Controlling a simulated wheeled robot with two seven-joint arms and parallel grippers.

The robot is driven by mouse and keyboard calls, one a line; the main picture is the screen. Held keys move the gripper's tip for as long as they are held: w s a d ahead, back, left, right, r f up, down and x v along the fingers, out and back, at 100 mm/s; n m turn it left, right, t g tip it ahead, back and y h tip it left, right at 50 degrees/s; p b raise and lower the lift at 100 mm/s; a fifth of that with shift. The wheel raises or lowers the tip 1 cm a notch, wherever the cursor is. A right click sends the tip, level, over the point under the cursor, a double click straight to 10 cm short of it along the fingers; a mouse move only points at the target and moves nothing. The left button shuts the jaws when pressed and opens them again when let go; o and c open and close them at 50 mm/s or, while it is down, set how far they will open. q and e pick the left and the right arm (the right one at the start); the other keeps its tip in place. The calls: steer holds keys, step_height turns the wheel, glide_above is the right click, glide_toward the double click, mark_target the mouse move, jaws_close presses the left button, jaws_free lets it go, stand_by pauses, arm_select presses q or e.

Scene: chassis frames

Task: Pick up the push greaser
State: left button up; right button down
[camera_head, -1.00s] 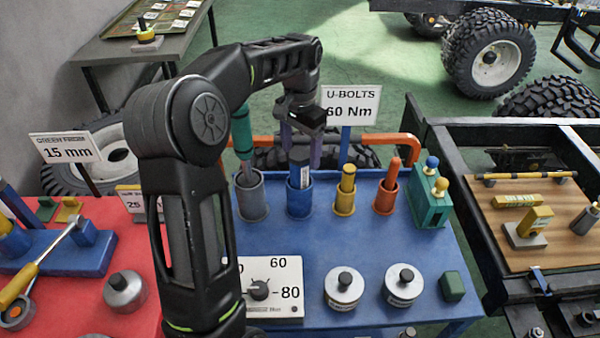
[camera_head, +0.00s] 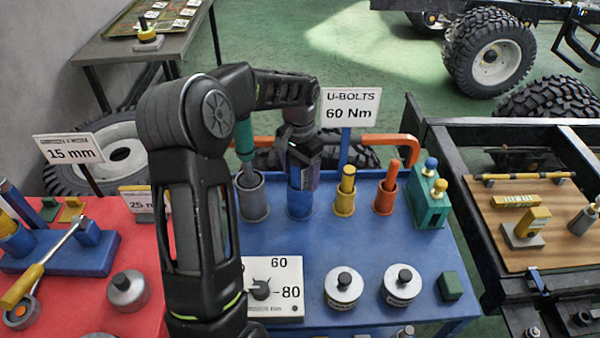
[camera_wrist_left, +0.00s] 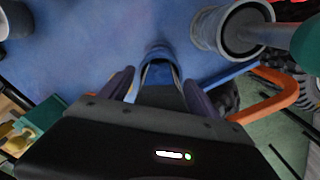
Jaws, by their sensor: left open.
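My left gripper (camera_head: 303,180) is over the blue cup (camera_head: 300,205) at the back of the blue table, its purple fingers open and pointing down. In the left wrist view the open fingers (camera_wrist_left: 158,88) stand on either side of a blue shape that lines up with the blue cup. The fingers hide most of what stands in that cup. A teal-handled tool (camera_head: 244,138) stands in the grey cup (camera_head: 254,203) just to the left. I cannot tell for sure which tool is the push greaser. My right gripper is not in view.
A yellow cup (camera_head: 345,205) and an orange cup (camera_head: 385,201) hold tools to the right, beside a teal block (camera_head: 430,205). A U-BOLTS sign (camera_head: 350,107) and orange bars (camera_head: 395,143) stand behind. Round weights (camera_head: 343,290) and a dial box (camera_head: 272,290) sit in front.

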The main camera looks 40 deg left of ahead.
arm_select(q)
steer(key=shift+c, duration=0.2)
stand_by(0.4)
jaws_close()
stand_by(0.6)
